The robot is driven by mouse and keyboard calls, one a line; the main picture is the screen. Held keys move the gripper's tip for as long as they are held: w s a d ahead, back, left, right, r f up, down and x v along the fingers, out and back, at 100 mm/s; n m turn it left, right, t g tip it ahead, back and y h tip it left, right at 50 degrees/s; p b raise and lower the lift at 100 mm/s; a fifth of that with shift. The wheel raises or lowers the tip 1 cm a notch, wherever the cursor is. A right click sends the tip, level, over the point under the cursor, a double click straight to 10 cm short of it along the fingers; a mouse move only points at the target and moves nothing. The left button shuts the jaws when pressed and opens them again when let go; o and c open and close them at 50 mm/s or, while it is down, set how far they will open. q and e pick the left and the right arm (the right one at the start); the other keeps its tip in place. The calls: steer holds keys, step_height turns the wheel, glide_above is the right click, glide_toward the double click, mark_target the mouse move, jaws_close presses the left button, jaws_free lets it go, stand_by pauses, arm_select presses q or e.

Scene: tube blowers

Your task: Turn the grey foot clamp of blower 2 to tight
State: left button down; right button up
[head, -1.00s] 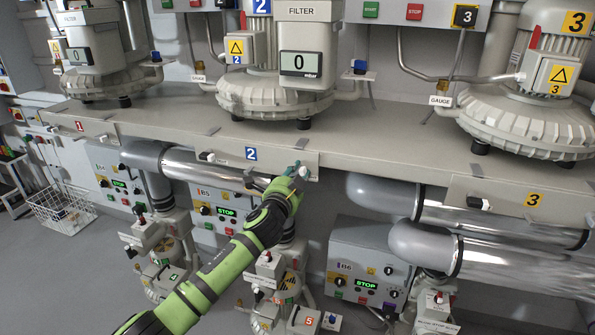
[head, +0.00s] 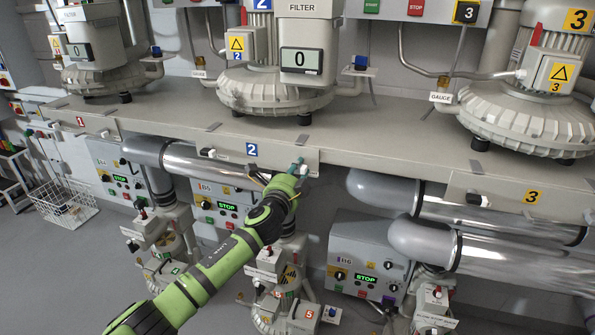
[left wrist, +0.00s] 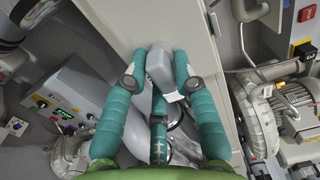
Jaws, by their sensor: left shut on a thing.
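Blower 2 (head: 275,92) stands on the long grey shelf, above the front panel with the blue 2 label (head: 251,150). My left gripper (head: 298,167) is at the right end of that panel, with its teal fingers against it. In the left wrist view, the gripper (left wrist: 159,75) has two teal fingers on either side of a grey rounded lever, which I take for the grey foot clamp (left wrist: 158,62), and a third finger below. The gripper is shut on it. A small white tag (left wrist: 173,97) is beside the clamp. In the head view the gripper mostly hides the clamp. My right gripper is not in view.
A black-and-white handle (head: 208,153) is at the panel's left end. Silver pipes (head: 200,172) and control boxes (head: 365,268) are under the shelf (head: 390,145). Blower 3 (head: 520,115) stands to the right. A wire basket (head: 65,205) is on the floor at left.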

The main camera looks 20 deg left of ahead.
arm_select(q)
steer(key=c, duration=1)
jaws_free()
steer(key=shift+c, duration=0.2)
steer(key=s, duration=1.2)
steer(key=shift+a, duration=0.25)
